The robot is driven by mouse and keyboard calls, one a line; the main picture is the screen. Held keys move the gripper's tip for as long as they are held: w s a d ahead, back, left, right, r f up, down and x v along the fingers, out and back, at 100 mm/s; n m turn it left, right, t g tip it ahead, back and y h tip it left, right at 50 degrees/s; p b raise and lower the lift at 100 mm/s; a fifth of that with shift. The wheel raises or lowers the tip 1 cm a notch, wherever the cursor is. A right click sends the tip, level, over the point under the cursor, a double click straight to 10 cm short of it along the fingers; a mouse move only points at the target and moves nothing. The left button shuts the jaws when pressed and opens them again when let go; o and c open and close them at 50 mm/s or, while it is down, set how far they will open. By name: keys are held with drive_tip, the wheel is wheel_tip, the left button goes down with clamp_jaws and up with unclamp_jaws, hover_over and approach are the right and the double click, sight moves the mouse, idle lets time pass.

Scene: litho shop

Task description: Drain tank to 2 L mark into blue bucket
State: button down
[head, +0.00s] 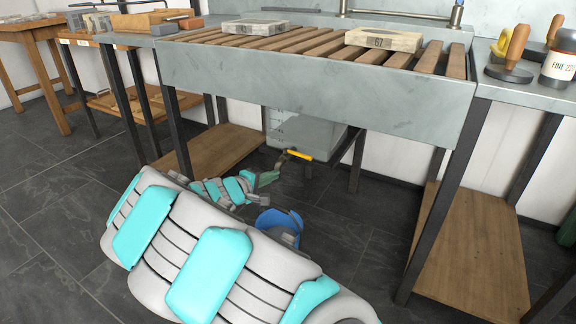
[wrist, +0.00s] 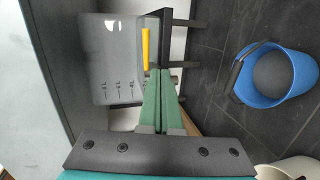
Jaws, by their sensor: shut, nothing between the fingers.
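The translucent grey tank (head: 300,132) hangs under the slatted sink; it also shows in the wrist view (wrist: 115,60) with small dark marks low on its face. I cannot read its liquid level. A yellow valve handle (head: 299,155) sits at the tank's lower front; it also shows in the wrist view (wrist: 145,48). My gripper (wrist: 160,74) is shut and empty, its green fingertips close beside the handle's near end; I cannot tell if they touch. The blue bucket (head: 280,219) stands on the floor, partly hidden by my arm; the wrist view shows it (wrist: 275,98) with a dark handle.
The metal sink (head: 315,83) has wooden slats and two numbered stones on top. Its dark legs and a wooden lower shelf (head: 222,150) flank the space below. Tiled floor left of my arm is clear.

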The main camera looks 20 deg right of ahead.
sight(304, 156)
drive_tip(key=shift+h, duration=0.6)
drive_tip(key=x, duration=0.4)
drive_tip(key=r+x, duration=0.1)
drive_tip(key=x, duration=0.7)
drive_tip(key=shift+s+d+r+b, duration=0.1)
drive_tip(key=shift+d+r+b, duration=0.2)
drive_tip(key=shift+r, duration=0.1)
drive_tip(key=shift+d, duration=0.1)
drive_tip(key=b, duration=0.1)
drive_tip(key=d+b, duration=0.1)
drive_tip(key=b, duration=0.1)
drive_tip(key=shift+w+d+f, duration=0.1)
drive_tip(key=shift+w+d, duration=0.05)
drive_tip(key=shift+w, duration=0.2)
drive_tip(key=shift+d+r, duration=0.1)
drive_tip(key=shift+r, duration=0.1)
